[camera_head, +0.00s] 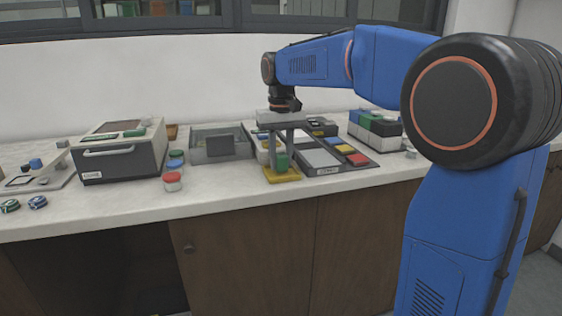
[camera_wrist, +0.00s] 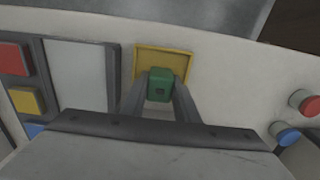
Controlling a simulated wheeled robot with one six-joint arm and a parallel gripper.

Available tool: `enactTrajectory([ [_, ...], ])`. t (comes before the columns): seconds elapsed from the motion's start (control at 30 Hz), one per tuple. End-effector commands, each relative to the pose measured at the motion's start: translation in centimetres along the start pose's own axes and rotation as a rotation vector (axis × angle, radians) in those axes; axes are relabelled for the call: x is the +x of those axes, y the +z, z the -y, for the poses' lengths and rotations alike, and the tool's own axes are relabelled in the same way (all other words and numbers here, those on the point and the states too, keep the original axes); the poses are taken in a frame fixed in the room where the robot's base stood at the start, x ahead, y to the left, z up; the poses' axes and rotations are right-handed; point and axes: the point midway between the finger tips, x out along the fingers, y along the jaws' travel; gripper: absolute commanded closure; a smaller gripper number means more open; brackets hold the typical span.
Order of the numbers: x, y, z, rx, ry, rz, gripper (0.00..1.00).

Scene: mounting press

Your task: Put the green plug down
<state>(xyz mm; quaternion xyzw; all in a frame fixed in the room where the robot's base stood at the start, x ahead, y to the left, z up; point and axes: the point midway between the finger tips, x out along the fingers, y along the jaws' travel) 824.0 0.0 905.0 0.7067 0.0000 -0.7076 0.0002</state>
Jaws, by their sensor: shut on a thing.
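My gripper (camera_head: 279,153) points straight down over the front of the counter. Its two fingers are shut on the green plug (camera_head: 281,161), a small green block. The plug is at a yellow square tray (camera_head: 282,177) near the counter's front edge. In the wrist view the green plug (camera_wrist: 160,85) sits between the fingertips, over the near part of the yellow tray (camera_wrist: 163,57). I cannot tell whether the plug's underside touches the tray.
A press-like box with a handle (camera_head: 120,151) stands at left. Red-lidded (camera_head: 172,181) and blue-lidded jars stand left of the yellow tray. A panel with coloured squares (camera_head: 346,149) lies close on its right. The counter front between jars and tray is clear.

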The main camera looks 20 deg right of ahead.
Motion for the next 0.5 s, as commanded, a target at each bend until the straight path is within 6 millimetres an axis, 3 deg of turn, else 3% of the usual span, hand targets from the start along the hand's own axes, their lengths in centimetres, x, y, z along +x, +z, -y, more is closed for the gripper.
enactTrajectory([
  [0.43,0.95,0.00,0.00,0.000,0.000,0.000,1.00],
  [0.47,0.91,0.00,0.00,0.000,0.000,-0.001,0.65],
  [0.5,0.91,-0.01,0.00,0.000,0.000,-0.001,0.56],
])
